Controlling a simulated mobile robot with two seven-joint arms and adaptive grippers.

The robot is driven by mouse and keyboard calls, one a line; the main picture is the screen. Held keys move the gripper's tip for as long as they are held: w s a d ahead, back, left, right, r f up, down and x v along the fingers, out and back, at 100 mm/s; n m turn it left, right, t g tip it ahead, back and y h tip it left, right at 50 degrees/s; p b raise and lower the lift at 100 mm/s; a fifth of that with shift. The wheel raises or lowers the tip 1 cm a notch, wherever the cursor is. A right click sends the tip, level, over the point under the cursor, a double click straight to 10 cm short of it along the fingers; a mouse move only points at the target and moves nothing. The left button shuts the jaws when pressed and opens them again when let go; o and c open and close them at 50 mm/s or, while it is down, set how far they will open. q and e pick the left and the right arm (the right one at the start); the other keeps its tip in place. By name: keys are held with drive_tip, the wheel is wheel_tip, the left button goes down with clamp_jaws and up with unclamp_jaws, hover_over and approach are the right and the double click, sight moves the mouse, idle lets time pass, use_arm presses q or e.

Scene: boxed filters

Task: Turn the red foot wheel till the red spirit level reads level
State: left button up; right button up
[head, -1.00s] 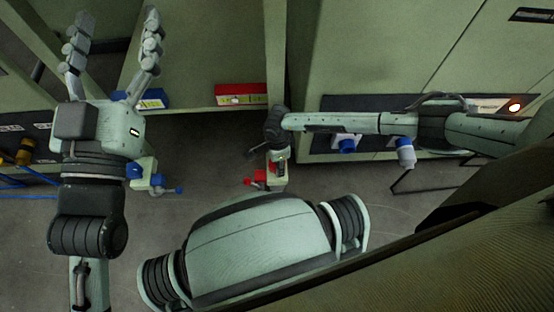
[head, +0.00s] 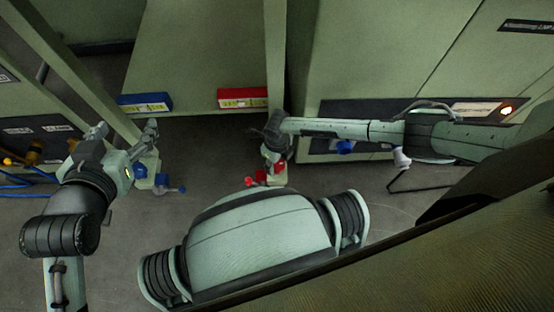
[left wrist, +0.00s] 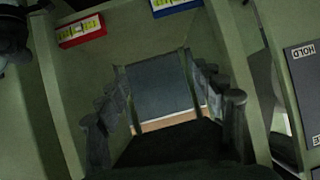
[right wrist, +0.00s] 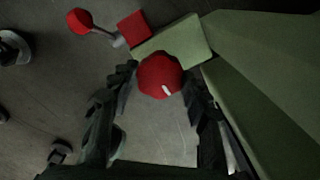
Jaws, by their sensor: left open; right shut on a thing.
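The red foot wheel (right wrist: 160,78) is a round red knob with a white mark, beside a pale green foot (right wrist: 180,42). My right gripper (right wrist: 158,98) is shut on it, one finger on each side. In the head view this gripper (head: 272,158) is low at the base of the middle post, and the wheel is mostly hidden. The red spirit level (head: 243,98) lies on the frame ledge; the left wrist view also shows it (left wrist: 82,30). Its bubble is too small to read surely. My left gripper (head: 126,140) is open and empty, left of the level.
A blue spirit level (head: 145,103) sits left of the red one. A red-ended lever (right wrist: 80,20) is near the red wheel. A right-hand cabinet panel carries a lit lamp (head: 507,110).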

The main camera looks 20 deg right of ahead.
sight(277, 164)
drive_tip(key=m+p, duration=0.2)
drive_tip(key=m, duration=0.3)
drive_tip(key=shift+m, duration=0.3)
use_arm(q)
drive_tip(key=s+a+f+n+g+y, duration=0.1)
drive_tip(key=s+a+f+g+y, duration=0.2)
drive_tip(key=s+a+f+g, duration=0.3)
drive_tip(key=shift+s+a+f, duration=0.25)
drive_tip(key=shift+s+a, duration=1.1)
drive_tip(key=shift+s, duration=0.1)
use_arm(e)
drive_tip(key=shift+m, duration=0.3)
drive_tip(key=o, duration=1.2)
drive_tip(key=shift+c, duration=0.2)
wheel_tip(277, 164, up, 12)
